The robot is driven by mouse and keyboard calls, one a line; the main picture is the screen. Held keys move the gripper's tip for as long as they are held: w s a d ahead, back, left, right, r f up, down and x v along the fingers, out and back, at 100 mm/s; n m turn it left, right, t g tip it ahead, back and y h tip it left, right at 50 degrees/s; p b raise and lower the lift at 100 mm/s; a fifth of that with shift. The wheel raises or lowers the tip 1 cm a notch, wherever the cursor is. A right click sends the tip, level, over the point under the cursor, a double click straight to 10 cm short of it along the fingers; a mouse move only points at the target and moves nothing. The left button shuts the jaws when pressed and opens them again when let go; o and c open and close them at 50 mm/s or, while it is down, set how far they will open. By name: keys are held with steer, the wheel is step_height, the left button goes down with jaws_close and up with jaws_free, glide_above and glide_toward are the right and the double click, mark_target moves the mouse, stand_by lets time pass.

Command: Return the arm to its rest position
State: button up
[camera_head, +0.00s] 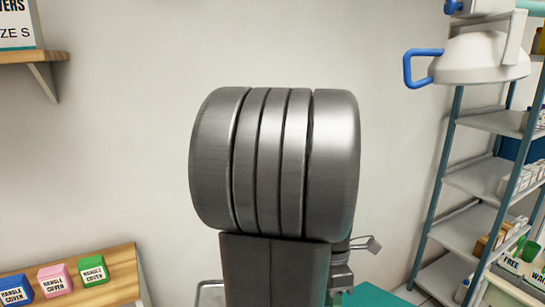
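My gripper is not in view, and I cannot make out its fingers anywhere. A large ribbed grey roll (272,160) on a dark upright block (275,270) fills the middle of the head view. I cannot tell whether these belong to my arm or to the place. They hide what lies behind them. Small grey metal parts (343,268) show just right of the block.
At the right stands a shelf rack (485,180) with boxes, below a white lamp (470,60) with a blue handle. At lower left a wooden shelf (125,275) holds blue, pink and green boxes. A teal surface (370,296) shows at the bottom.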

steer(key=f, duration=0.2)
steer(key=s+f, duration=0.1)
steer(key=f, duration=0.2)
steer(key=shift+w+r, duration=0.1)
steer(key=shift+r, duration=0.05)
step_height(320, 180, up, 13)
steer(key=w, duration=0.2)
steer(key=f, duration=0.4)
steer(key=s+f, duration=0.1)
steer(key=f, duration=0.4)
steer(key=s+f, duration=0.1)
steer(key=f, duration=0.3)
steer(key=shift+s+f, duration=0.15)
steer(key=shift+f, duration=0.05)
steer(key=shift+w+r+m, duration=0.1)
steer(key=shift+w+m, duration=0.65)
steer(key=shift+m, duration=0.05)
